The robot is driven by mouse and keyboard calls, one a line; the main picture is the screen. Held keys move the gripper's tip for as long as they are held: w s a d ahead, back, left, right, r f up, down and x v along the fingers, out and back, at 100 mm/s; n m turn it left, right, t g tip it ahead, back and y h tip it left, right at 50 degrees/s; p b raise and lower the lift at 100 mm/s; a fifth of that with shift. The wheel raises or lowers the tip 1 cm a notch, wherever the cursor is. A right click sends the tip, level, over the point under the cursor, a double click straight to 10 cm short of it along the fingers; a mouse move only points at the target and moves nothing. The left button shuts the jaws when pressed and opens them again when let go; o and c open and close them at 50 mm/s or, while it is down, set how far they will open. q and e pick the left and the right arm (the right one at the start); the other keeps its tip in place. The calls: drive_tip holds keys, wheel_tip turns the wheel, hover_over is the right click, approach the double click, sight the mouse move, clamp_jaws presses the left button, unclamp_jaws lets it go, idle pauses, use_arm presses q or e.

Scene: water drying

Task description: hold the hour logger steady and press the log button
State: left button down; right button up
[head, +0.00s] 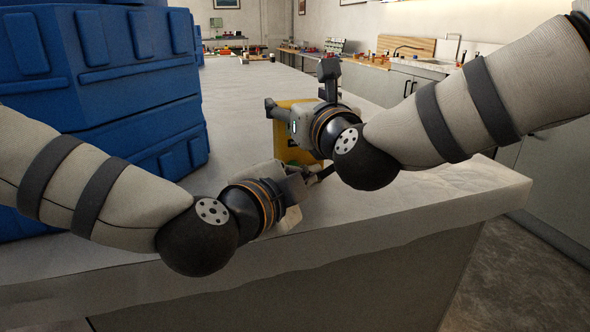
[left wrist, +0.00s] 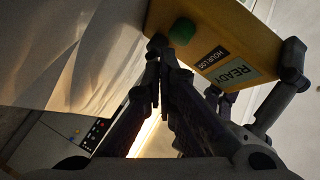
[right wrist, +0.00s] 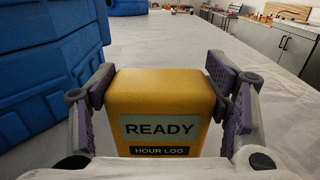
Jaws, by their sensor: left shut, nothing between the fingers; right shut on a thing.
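The yellow hour logger (head: 290,150) stands on the pale counter, partly hidden behind my grippers in the head view. In the right wrist view the logger (right wrist: 163,92) shows a READY screen and an HOUR LOG label. My right gripper (right wrist: 166,88) is shut on it, one finger pad on each side. The green log button (left wrist: 181,31) shows on the logger's face in the left wrist view. My left gripper (left wrist: 163,46) is shut and empty, its fingertips close beside the button. I cannot tell whether they touch it. In the head view my left gripper (head: 322,174) is low in front of the logger.
Blue crates (head: 105,80) are stacked on the left of the counter (head: 240,105). The counter's front edge runs just below my left gripper. A far bench with small items (head: 345,58) lies at the back.

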idle(0.5)
use_arm(q)
drive_tip(key=shift+w+a, duration=0.1)
drive_tip(key=shift+w, duration=0.3)
drive_tip(key=shift+w+a, duration=0.2)
drive_tip(key=shift+w, duration=0.3)
idle(0.8)
drive_tip(key=shift+s, duration=0.15)
drive_tip(key=shift+s+d, duration=0.3)
drive_tip(key=shift+s, duration=0.45)
drive_tip(key=shift+s+d, duration=0.25)
drive_tip(key=shift+s, duration=0.55)
drive_tip(key=shift+s+d, duration=0.25)
drive_tip(key=shift+s, duration=0.55)
drive_tip(key=shift+s+d, duration=0.25)
drive_tip(key=shift+s, duration=0.55)
